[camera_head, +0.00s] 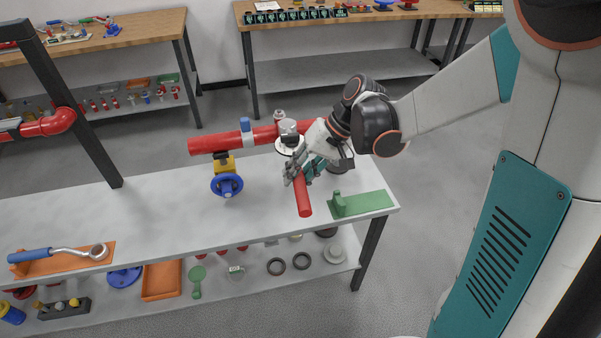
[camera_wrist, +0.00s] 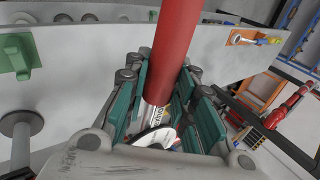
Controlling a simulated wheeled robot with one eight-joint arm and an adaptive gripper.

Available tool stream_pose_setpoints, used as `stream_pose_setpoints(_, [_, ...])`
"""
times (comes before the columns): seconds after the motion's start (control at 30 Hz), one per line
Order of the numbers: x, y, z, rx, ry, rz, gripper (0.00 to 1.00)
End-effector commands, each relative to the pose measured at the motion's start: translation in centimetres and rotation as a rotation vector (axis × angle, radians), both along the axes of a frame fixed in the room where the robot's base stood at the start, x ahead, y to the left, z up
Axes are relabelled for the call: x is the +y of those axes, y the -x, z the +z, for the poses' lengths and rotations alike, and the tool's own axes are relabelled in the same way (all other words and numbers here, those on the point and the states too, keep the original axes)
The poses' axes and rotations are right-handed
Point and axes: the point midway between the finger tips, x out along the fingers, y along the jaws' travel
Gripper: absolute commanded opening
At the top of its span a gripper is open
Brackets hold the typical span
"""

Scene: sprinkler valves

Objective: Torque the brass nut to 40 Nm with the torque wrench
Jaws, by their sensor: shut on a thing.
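My gripper (camera_head: 299,176) is over the right part of the bench, by the right half of the red pipe (camera_head: 211,145). It is shut on a red bar (camera_head: 303,198), whose free end points to the bench's front edge. In the wrist view the bar (camera_wrist: 175,50) runs between the fingers to a metal part (camera_wrist: 157,112) with small markings. I cannot tell for sure that it is the torque wrench. A blue-handled wrench (camera_head: 58,253) with a metal ring head lies on an orange tray at the left. I cannot make out the brass nut.
A yellow-bodied valve with a blue handwheel (camera_head: 227,185) hangs off the pipe. An empty green holder (camera_head: 361,204) lies at the bench's right end. The bench (camera_head: 150,220) is clear between the wrench tray and valve. Its dark post (camera_head: 67,100) stands at left.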

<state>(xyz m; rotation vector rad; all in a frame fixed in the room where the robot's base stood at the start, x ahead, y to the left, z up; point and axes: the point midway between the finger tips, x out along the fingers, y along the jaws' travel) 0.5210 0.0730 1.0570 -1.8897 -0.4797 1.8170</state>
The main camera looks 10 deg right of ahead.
Motion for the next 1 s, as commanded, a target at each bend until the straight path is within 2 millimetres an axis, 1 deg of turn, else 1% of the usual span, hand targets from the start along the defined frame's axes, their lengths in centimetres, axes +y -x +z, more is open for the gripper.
stream_pose_setpoints(0.63, [1.6, -0.1, 0.0, -0.003, -0.001, -0.080, 0.00])
stream_pose_setpoints(1.0, [2.1, -0.2, 0.0, -0.004, -0.001, -0.107, 0.00])
